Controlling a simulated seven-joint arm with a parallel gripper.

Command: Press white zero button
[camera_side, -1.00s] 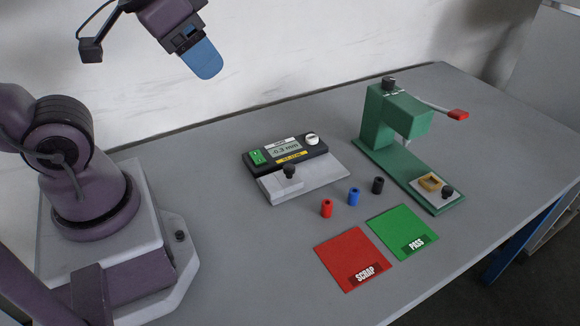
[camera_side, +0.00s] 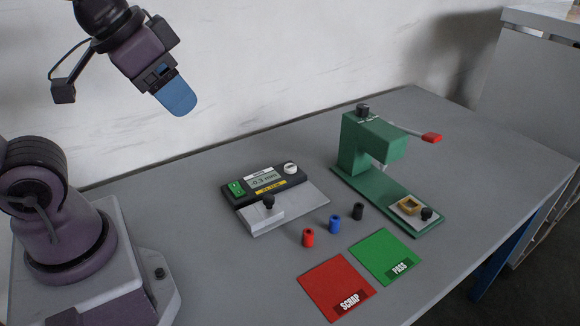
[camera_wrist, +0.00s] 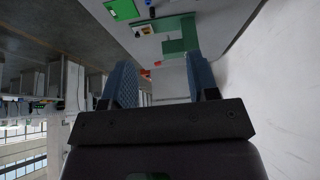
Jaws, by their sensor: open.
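The white round button (camera_side: 290,168) sits at the right end of the dark top of a measuring gauge (camera_side: 262,184). The gauge has a small display (camera_side: 265,180), which seems to read -0.3 mm, and a green switch (camera_side: 236,188) at its left end. My gripper (camera_side: 178,104) is high above the table, up and left of the gauge, well apart from the button. In the wrist view, my two blue fingers (camera_wrist: 162,78) stand apart with nothing between them. I cannot make out the button in the wrist view.
A green press (camera_side: 372,150) with a red-tipped lever (camera_side: 431,138) stands right of the gauge. Red (camera_side: 308,238), blue (camera_side: 335,224) and black (camera_side: 358,211) cylinders stand in front. Red SCRAP (camera_side: 335,283) and green PASS (camera_side: 384,254) pads lie nearer the table's front.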

